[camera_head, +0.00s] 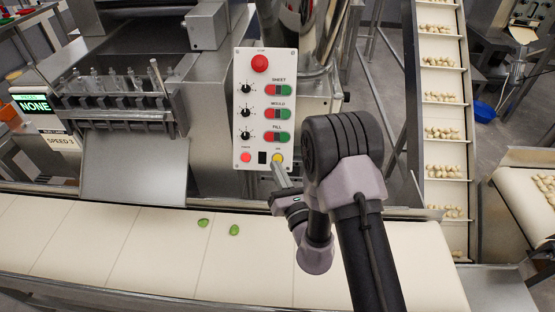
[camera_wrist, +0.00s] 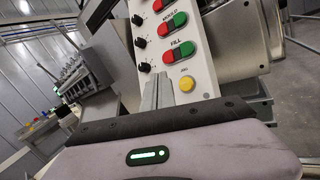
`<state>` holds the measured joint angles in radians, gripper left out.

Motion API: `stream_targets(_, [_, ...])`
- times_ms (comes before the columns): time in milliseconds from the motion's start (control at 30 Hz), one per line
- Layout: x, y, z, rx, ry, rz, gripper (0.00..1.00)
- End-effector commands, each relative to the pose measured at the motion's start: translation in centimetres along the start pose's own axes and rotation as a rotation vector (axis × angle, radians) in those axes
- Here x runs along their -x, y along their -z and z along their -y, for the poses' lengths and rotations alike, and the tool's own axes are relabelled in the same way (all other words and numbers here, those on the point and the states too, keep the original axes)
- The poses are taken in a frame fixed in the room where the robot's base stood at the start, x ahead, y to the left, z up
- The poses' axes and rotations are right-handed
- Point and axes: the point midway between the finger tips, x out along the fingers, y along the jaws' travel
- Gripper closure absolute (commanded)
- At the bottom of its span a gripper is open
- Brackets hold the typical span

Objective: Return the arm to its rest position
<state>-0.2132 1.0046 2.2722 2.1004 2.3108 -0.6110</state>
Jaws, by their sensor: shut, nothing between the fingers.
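My arm reaches up from the bottom of the head view across the near belt. My gripper (camera_head: 281,176) is shut and empty, its fingers pointing up toward the lower edge of the control panel (camera_head: 287,70), close to the yellow button (camera_head: 278,157). Whether the fingertips touch the panel, I cannot tell. In the wrist view my gripper (camera_wrist: 158,92) shows as two grey fingers held together in front of the white panel (camera_wrist: 205,72). The yellow button (camera_wrist: 187,83) is just right of the fingertips there.
The cream belt (camera_head: 130,240) runs under my arm with two green pieces (camera_head: 234,230) on it. A steel machine with a chute (camera_head: 135,170) stands behind at left. An inclined conveyor (camera_head: 440,80) carries pale pieces at right. Another belt (camera_head: 520,190) is at far right.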

Motion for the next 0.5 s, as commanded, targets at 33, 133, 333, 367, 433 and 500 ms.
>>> stream_targets(33, [0.14, -0.07, -0.10, 0.000, 0.000, -0.001, 1.00])
stream_targets(133, [0.22, -0.14, -0.15, 0.000, 0.000, -0.001, 1.00])
stream_targets(333, [0.20, -0.14, -0.14, 0.000, 0.000, 0.000, 1.00])
stream_targets(367, [0.20, -0.14, -0.14, 0.000, 0.000, 0.000, 1.00])
stream_targets(433, [0.19, -0.14, -0.14, 0.000, 0.000, 0.000, 1.00])
stream_targets(500, [0.00, -0.58, -0.60, -0.001, -0.018, 0.002, 1.00])
